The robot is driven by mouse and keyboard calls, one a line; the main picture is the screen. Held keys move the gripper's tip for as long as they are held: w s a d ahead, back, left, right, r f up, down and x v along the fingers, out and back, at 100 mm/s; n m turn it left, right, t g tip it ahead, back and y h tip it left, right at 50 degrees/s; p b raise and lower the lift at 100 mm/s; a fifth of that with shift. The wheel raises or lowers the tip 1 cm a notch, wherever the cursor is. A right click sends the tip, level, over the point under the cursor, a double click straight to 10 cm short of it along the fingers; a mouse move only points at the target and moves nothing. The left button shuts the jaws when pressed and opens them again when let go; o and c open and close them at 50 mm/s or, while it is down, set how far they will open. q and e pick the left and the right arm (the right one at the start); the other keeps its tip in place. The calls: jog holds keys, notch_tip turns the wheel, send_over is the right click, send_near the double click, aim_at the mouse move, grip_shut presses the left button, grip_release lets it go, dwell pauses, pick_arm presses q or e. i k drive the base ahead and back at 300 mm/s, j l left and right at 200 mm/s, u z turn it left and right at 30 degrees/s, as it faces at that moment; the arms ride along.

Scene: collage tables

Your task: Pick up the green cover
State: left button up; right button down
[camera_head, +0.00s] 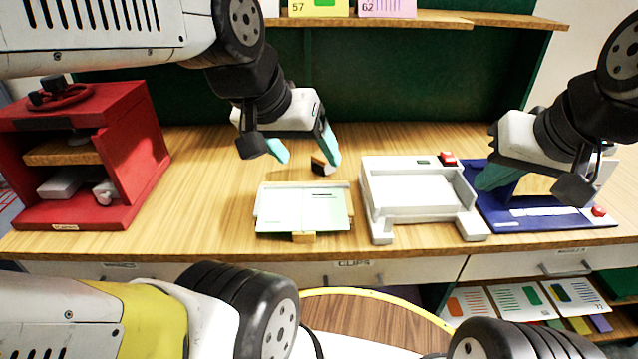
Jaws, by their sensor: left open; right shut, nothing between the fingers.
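A pale sheet or booklet with a light green tint (326,216) lies flat on a low stand on the wooden table, in the middle of the head view. On the low rack at the lower right are printed sheets, one with a green patch (531,297). I cannot tell which of these is the green cover. My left gripper (305,153) is open and empty, above and behind the pale sheet, with its teal fingers apart. My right gripper (488,184) is shut and empty, over the blue board at the right.
A white tray-like machine (413,190) with a red button stands right of the sheet. The blue board (506,217) lies beyond it. A red press (125,175) stands at the left. A small dark block (322,167) sits behind the sheet. Table left of the sheet is clear.

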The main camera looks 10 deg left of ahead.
aim_at(281, 210)
jog(key=k+j+z, duration=0.15)
jog(key=k+z, duration=0.6)
jog(key=k, duration=0.2)
jog(key=k+l+z, duration=0.1)
jog(key=k+z, duration=0.25)
jog(key=k, duration=0.1)
